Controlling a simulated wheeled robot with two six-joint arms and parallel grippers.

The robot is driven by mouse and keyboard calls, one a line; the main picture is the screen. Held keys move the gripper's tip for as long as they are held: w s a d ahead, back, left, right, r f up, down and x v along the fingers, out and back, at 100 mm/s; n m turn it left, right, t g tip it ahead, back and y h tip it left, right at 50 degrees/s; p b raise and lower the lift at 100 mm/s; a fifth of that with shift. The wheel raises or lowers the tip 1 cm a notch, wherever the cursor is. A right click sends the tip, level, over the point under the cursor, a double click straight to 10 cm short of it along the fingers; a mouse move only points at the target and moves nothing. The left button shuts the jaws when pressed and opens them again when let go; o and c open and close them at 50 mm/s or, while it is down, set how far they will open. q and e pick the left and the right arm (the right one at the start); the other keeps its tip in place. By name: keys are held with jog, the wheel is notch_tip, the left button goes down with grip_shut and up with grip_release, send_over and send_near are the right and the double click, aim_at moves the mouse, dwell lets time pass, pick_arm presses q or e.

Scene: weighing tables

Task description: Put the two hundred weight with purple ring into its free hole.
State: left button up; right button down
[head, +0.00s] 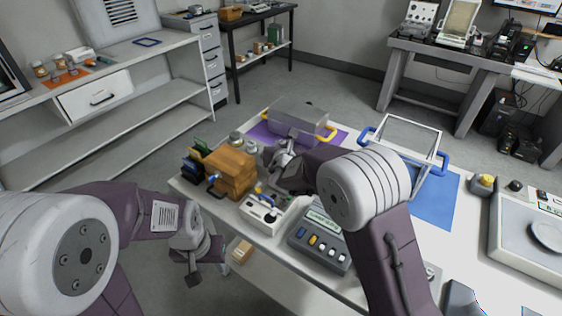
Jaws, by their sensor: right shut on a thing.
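A white block (259,216) with small coloured knobs, one blue and one yellow, sits at the table's front edge; I take it to be the weight holder. Its holes are too small to make out. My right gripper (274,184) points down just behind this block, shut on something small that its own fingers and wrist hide. I cannot see a purple ring on it. My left gripper (193,272) hangs in front of the table, low and apart from everything on it; its fingers are too dark and small to read.
A wooden box (231,171) stands left of the white block, and a grey keypad device (320,240) stands right. Behind are a grey case on a purple mat (258,134) and a clear-walled box on a blue mat (436,204). A balance (518,250) is at far right.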

jog(key=f, duration=0.2)
jog(key=s+f, duration=0.1)
jog(key=f, duration=0.1)
jog(key=shift+a+b, duration=0.25)
jog(key=shift+b, duration=0.05)
jog(key=shift+s+f, duration=0.15)
jog(key=shift+f, duration=0.1)
jog(key=c, duration=1.2)
grip_release()
jog(key=shift+w+f, duration=0.1)
jog(key=shift+w, duration=0.1)
jog(key=shift+s, duration=0.1)
jog(key=shift+s, duration=0.1)
jog(key=v, duration=1.2)
jog(key=shift+d, duration=0.1)
